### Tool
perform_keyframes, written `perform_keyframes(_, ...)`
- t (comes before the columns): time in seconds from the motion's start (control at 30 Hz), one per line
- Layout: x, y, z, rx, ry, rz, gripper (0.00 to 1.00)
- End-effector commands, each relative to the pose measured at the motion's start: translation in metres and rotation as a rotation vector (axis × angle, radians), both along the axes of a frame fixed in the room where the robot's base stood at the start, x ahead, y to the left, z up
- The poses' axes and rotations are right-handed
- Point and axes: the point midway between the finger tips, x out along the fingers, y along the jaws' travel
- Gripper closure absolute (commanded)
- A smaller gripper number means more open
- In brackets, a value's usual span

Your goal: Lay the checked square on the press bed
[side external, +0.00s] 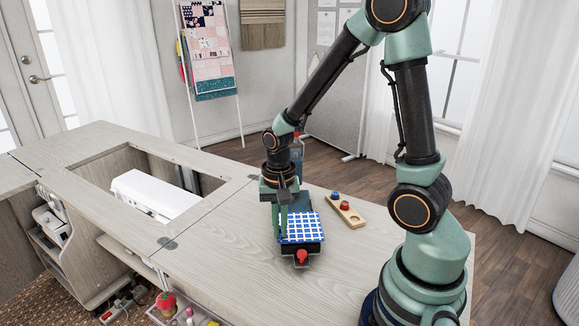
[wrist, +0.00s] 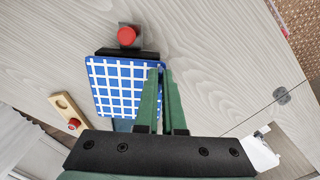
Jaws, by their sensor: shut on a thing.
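The checked square (side external: 302,226) is blue with white lines. In the side view it lies over a dark press bed (side external: 303,250) with a red knob (side external: 301,257) at its front. My gripper (side external: 282,225) is at the left edge of the square. In the wrist view the square (wrist: 115,85) spreads flat beside my gripper (wrist: 163,75), whose green fingers are shut on its right edge. The dark bed (wrist: 125,53) shows past the far edge of the square, with the red knob (wrist: 127,35) beyond. Whether the square rests fully on the bed cannot be told.
A wooden block (side external: 346,211) with a blue and a red knob lies right of the press on the cabinet top. A white sewing machine (side external: 155,195) sits in the cabinet opening at left. The wooden top (side external: 215,250) left of the press is clear.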

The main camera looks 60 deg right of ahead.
Motion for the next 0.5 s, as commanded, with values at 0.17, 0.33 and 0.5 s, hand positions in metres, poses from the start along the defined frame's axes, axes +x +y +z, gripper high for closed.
perform_keyframes(0.17, 0.0001, 0.0, 0.0, 0.0, 0.0, 0.0, 1.0)
perform_keyframes(0.33, 0.0001, 0.0, -0.0012, 0.0, 0.0, 0.0, 1.0)
perform_keyframes(0.5, 0.0004, 0.0, -0.0033, 0.0, -0.001, 0.0, 1.0)
